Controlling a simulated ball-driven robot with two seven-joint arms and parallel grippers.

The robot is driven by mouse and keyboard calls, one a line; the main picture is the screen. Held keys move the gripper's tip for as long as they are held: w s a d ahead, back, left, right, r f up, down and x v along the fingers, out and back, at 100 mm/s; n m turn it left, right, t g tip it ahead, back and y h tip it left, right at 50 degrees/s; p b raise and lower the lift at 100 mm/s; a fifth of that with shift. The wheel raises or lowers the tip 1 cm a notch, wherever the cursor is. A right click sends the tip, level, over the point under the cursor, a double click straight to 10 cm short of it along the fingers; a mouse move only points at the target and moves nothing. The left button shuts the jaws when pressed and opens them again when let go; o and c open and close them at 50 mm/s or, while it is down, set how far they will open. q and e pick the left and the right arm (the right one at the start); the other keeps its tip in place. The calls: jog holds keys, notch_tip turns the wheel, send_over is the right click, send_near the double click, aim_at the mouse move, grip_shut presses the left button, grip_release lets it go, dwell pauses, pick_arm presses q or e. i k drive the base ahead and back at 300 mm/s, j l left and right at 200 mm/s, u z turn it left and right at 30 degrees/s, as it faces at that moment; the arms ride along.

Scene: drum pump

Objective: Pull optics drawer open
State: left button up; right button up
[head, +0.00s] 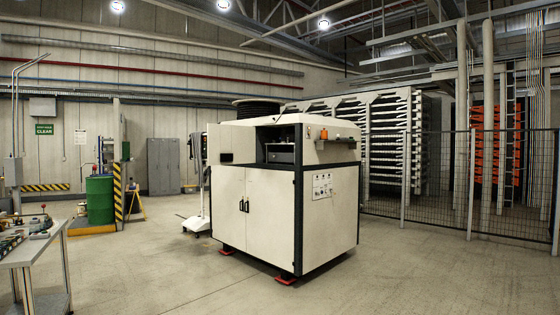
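A large white cabinet machine (331,220) with dark edge strips stands in the middle of the head view, some distance away. Its upper front has a dark recess (270,135) with a dark grey drawer-like unit (281,153) inside. I cannot tell for sure whether this is the optics drawer, or how far out it stands. Below are two white doors with dark handles (244,205). Neither of my grippers shows in the head view.
A workbench (45,246) with small parts stands at the left front. A green drum (100,200) and a striped post (118,190) are behind it. A white wheeled stand (196,205) is left of the machine. Mesh fencing (480,185) runs along the right. The floor before the machine is clear.

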aim_at(289, 158)
jog(key=i+u, duration=0.2)
jog(key=i, duration=5.95)
jog(key=l, duration=0.1)
